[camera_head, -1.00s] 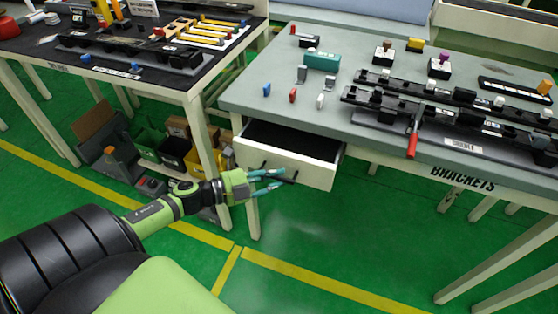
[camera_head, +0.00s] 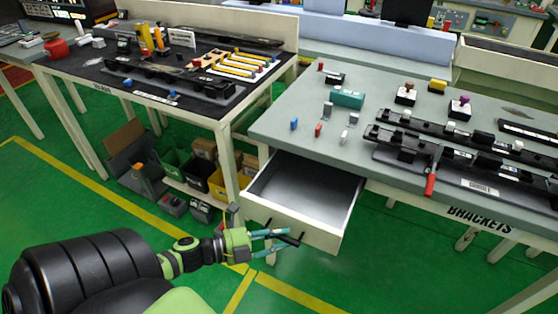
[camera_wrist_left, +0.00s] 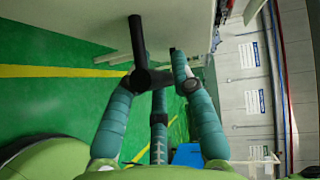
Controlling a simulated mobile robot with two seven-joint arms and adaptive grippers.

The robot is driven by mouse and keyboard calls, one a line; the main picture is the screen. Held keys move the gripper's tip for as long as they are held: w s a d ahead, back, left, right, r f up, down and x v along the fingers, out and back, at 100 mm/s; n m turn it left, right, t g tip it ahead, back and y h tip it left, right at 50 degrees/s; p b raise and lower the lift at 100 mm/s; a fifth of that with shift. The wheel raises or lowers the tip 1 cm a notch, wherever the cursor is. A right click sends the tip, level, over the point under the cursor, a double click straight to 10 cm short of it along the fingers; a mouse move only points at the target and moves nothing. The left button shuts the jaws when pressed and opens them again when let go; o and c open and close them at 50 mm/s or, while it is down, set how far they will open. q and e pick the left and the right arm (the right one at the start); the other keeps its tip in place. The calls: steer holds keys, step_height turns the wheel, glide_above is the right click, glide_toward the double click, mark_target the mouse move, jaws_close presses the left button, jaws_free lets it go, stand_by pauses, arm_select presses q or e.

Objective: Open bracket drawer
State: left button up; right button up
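The bracket drawer (camera_head: 318,233) under the grey bench marked BRACKETS stands well open, its bare inside showing. Its front is cream, with a black bar handle. My left gripper (camera_head: 282,241) is at the drawer front, its teal fingers around the handle. In the left wrist view, the black handle (camera_wrist_left: 138,42) runs up between the fingers of my left gripper (camera_wrist_left: 158,75), which look closed around it. The exact finger contact is partly hidden. My right gripper is not in view.
The grey bench (camera_head: 285,118) carries black trim rails, small coloured clips and a red-handled tool (camera_head: 430,184). A dark-topped table (camera_head: 75,68) stands at left, with bins (camera_head: 175,165) on a shelf below. Green floor in front of the drawer is free.

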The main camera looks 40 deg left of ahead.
arm_select(q)
steer(key=v, duration=1.2)
stand_by(0.6)
